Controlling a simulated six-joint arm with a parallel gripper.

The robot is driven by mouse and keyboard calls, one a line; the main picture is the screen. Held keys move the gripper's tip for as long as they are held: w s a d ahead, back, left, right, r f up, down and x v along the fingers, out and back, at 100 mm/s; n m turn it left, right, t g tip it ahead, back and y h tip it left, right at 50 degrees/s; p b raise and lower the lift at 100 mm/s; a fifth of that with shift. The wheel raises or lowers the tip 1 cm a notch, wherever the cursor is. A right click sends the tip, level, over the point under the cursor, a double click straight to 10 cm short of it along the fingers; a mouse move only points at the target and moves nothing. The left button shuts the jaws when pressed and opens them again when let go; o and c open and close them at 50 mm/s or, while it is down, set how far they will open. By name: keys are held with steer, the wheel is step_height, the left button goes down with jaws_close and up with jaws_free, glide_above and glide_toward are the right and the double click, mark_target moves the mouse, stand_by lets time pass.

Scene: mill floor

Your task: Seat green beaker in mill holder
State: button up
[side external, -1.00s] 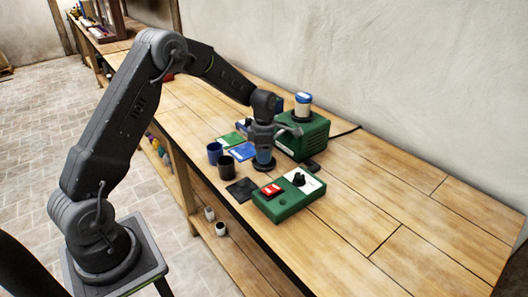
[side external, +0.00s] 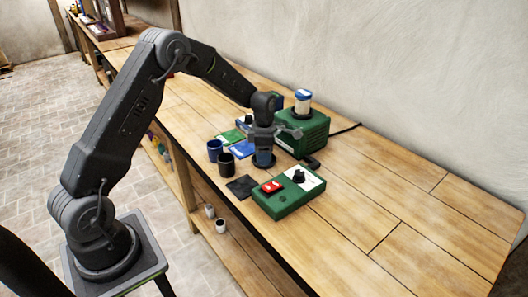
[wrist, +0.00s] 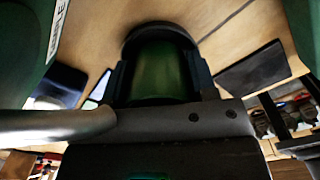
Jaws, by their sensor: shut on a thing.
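My gripper (side external: 263,147) is shut and points straight down over the bench, just in front of the green mill (side external: 306,132). In the wrist view my gripper (wrist: 160,80) has its dark jaws around the green beaker (wrist: 160,68). In the side view only the low part of the held beaker shows, dark and bluish, close to the bench top; I cannot tell whether it touches. A white and blue jar (side external: 303,100) stands on top of the mill. I cannot make out the mill holder clearly.
A blue cup (side external: 215,150) and a black cup (side external: 226,165) stand left of my gripper. A green control box (side external: 293,203) with red switch and knob sits in front. The bench at right is clear.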

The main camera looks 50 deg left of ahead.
steer(key=shift+r, duration=0.45)
steer(key=shift+r, duration=0.35)
steer(key=shift+f, duration=0.8)
stand_by(0.7)
steer(key=o, duration=0.8)
steer(key=shift+c, duration=0.2)
step_height(320, 180, up, 11)
stand_by(0.5)
